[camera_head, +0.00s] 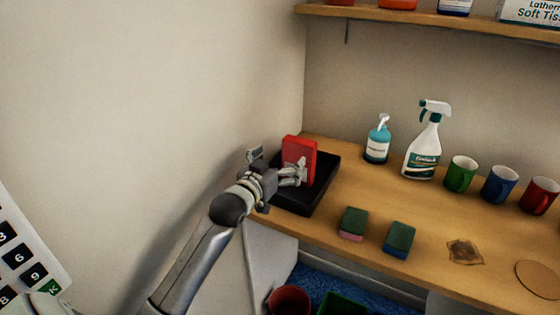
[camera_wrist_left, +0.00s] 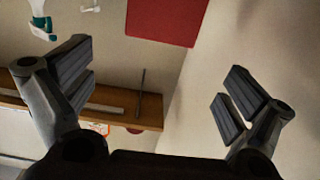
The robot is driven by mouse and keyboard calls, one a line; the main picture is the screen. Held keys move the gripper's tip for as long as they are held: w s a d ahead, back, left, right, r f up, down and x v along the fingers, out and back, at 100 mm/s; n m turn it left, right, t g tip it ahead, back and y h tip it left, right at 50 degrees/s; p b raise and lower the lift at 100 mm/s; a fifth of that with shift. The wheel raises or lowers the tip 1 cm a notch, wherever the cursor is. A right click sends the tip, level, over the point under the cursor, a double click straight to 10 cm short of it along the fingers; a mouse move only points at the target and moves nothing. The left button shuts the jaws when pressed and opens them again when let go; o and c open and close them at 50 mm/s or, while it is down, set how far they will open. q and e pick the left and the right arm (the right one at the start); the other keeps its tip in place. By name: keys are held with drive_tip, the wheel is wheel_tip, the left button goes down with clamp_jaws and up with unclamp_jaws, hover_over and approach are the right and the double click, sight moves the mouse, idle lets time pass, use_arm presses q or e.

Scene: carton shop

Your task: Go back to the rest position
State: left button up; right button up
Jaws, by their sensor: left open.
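My left gripper (camera_head: 277,165) is at the left end of the counter, at the near left side of a black tray (camera_head: 322,186). A red box (camera_head: 303,152) stands upright in the tray, just beyond the gripper. In the left wrist view my left gripper (camera_wrist_left: 157,88) has its fingers wide apart with nothing between them. The red box (camera_wrist_left: 168,18) shows there at the top, beyond the fingertips; I cannot tell the exact gap. My right gripper is in neither view.
The wooden counter (camera_head: 330,231) holds two sponges (camera_head: 352,221), a teal bottle (camera_head: 377,142), a white spray bottle (camera_head: 424,150) and three mugs (camera_head: 461,173). A brown stain (camera_head: 463,252) lies near its front. A wall (camera_head: 150,110) stands close on the left. A shelf (camera_head: 440,20) hangs above.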

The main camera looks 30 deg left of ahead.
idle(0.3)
use_arm(q)
drive_tip(key=s+d+f+g, duration=0.1)
drive_tip(key=s+f, duration=0.1)
drive_tip(key=f, duration=0.1)
drive_tip(key=s+d+f+g, duration=0.1)
drive_tip(key=d+f, duration=0.1)
drive_tip(key=f, duration=0.1)
drive_tip(key=s+d+f+g, duration=0.1)
drive_tip(key=s+f, duration=0.1)
drive_tip(key=f, duration=0.1)
drive_tip(key=shift+s+d+f+m+h, duration=0.35)
drive_tip(key=shift+d+m+h, duration=0.05)
drive_tip(key=s+d+f+m+g, duration=0.1)
drive_tip(key=s+d+f+g, duration=0.3)
drive_tip(key=s, duration=0.6)
drive_tip(key=s+d+f+g, duration=0.3)
drive_tip(key=s+f, duration=0.3)
drive_tip(key=s, duration=0.5)
drive_tip(key=s+d+f+m+g, duration=0.1)
drive_tip(key=s+d+f+g, duration=0.3)
drive_tip(key=s, duration=0.6)
wheel_tip(320, 180, down, 26)
drive_tip(key=a+g, duration=0.1)
drive_tip(key=s+a+f+g, duration=0.1)
drive_tip(key=s+a+f, duration=0.2)
drive_tip(key=s+f, duration=1.3)
drive_tip(key=shift+s+f, duration=0.4)
drive_tip(key=shift+s, duration=0.35)
